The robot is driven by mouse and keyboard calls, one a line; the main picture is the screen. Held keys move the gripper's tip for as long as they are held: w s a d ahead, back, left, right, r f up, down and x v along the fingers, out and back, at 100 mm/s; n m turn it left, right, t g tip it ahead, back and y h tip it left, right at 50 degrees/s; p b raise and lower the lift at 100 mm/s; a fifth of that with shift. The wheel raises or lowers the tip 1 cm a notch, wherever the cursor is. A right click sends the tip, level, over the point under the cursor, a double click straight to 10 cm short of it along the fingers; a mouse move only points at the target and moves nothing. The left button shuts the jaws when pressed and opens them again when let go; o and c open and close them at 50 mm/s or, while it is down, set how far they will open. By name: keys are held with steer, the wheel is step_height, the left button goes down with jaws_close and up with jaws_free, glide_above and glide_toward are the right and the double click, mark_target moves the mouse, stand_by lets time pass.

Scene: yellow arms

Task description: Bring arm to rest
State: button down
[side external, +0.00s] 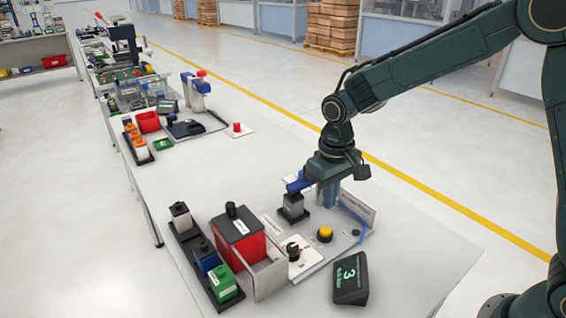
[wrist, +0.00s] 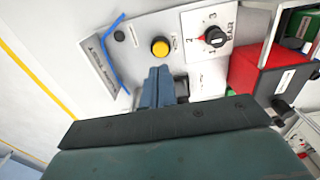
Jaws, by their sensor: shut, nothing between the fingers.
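My arm reaches in from the right of the side external view, dark green and bent downward. Its wrist end hangs over the back of the test station's light panel (side external: 354,243). In the wrist view, my gripper (wrist: 160,72) shows as two blue-grey fingers pressed together with nothing between them. Their tips lie just below the yellow button (wrist: 160,46) in that picture; I cannot tell whether they touch anything. In the side view, blue parts and a grey block (side external: 293,204) on a dark base are crowded below the wrist, partly hidden by it.
A red box with black lid (side external: 239,235), a dial (side external: 292,250) and a display reading 3 (side external: 350,279) stand near the gripper. A black tray (side external: 227,302) holds several coloured blocks. Another station with a blue press (side external: 195,88) is farther back. Bare tabletop lies between.

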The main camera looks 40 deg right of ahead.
steer(key=s+d+r+t, duration=0.2)
steer(key=s+d+r, duration=0.2)
steer(key=s+r, duration=0.3)
steer(key=s+d+r+t, duration=0.3)
steer(key=s+r, duration=0.4)
steer(key=s, duration=1)
steer(key=shift+d+r+t, duration=0.3)
steer(key=shift+d+r, duration=0.1)
steer(key=shift+d, duration=0.3)
steer(key=shift+w, duration=0.1)
